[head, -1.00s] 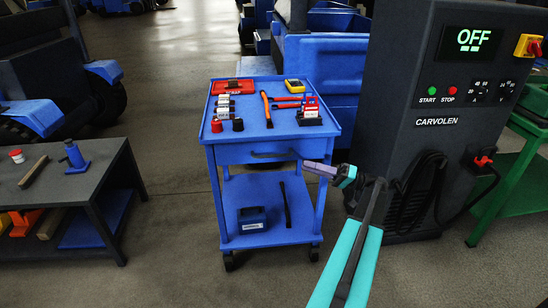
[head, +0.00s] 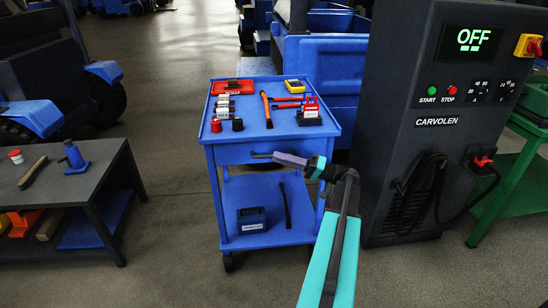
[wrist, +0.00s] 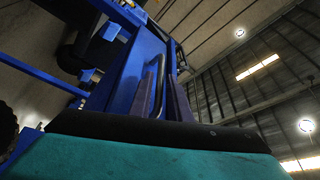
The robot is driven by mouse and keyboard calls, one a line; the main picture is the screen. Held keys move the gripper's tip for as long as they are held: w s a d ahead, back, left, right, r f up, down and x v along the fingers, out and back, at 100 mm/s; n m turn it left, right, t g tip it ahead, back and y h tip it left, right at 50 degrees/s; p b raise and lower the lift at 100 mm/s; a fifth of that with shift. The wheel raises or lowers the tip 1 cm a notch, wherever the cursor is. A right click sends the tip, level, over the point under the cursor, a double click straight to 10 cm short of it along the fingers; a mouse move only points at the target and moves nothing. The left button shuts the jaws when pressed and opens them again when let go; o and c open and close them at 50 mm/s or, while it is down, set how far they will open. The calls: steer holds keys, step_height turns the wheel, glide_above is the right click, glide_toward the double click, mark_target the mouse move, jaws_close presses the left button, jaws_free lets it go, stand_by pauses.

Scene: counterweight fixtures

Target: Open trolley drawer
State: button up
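The blue trolley (head: 229,240) stands in the middle of the head view. Its drawer (head: 232,153) sits under the top tray and looks shut. A dark bar handle (head: 261,156) crosses the drawer front, its right part hidden by my gripper. My gripper (head: 278,158) reaches in from the right, at the handle. In the wrist view the handle (wrist: 160,85) stands between the two purple fingers of my gripper (wrist: 164,88). The fingers look apart, with a gap beside the bar. I cannot tell whether either finger touches it.
Tools and small parts lie on the trolley top, with a red tray (head: 233,87) at the back. A dark welder cabinet (head: 425,170) stands close on the right, a low bench (head: 65,180) on the left. Floor between is clear.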

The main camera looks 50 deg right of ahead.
steer(key=shift+x, duration=1.55)
steer(key=shift+c, duration=0.3)
jaws_close()
